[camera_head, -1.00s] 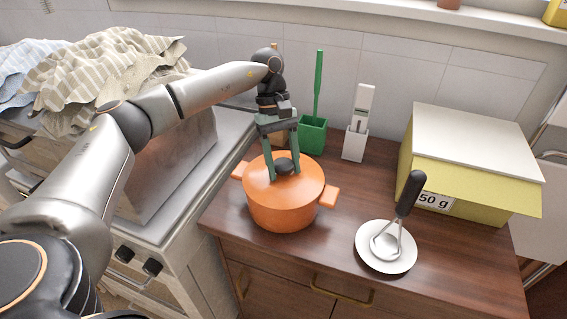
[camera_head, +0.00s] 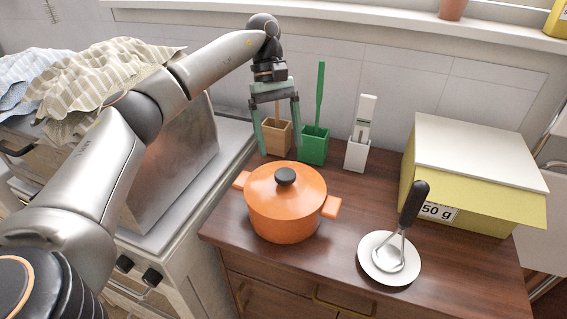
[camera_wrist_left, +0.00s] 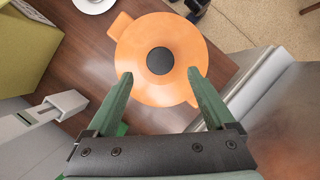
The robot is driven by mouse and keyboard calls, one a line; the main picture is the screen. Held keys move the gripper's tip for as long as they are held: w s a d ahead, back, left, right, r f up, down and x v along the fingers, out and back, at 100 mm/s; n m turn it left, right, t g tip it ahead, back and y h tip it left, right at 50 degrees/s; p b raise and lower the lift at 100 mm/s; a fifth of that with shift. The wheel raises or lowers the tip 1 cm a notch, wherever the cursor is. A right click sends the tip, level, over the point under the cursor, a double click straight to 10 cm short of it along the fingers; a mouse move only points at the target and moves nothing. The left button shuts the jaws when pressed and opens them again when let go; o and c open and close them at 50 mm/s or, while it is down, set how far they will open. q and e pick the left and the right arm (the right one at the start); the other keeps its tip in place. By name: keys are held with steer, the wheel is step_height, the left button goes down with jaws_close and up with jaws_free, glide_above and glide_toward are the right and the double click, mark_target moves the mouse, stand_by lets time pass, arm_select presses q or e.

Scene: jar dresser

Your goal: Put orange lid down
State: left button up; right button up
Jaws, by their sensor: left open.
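The orange lid (camera_head: 268,184) with its black knob (camera_head: 285,177) sits on the orange pot (camera_head: 285,218) on the wooden dresser top. The lid looks level on the pot. My left gripper (camera_head: 279,152) is open and empty, above and behind the lid, its fingers apart from the knob. In the left wrist view, the lid (camera_wrist_left: 178,45) and its knob (camera_wrist_left: 160,61) show beyond the two green fingertips (camera_wrist_left: 160,75), with nothing between the fingers. My right gripper is not in view.
Behind the pot stand a brown holder (camera_head: 277,138), a green holder (camera_head: 313,146) and a white holder (camera_head: 357,155). A white saucer (camera_head: 371,268) with a black-handled utensil (camera_head: 413,205) lies right of the pot. A yellow box (camera_head: 480,222) stands further right. A stove is at left.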

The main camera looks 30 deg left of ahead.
arm_select(q)
steer(key=v, duration=0.4)
steer(key=shift+p, duration=0.3)
steer(key=shift+f, duration=0.1)
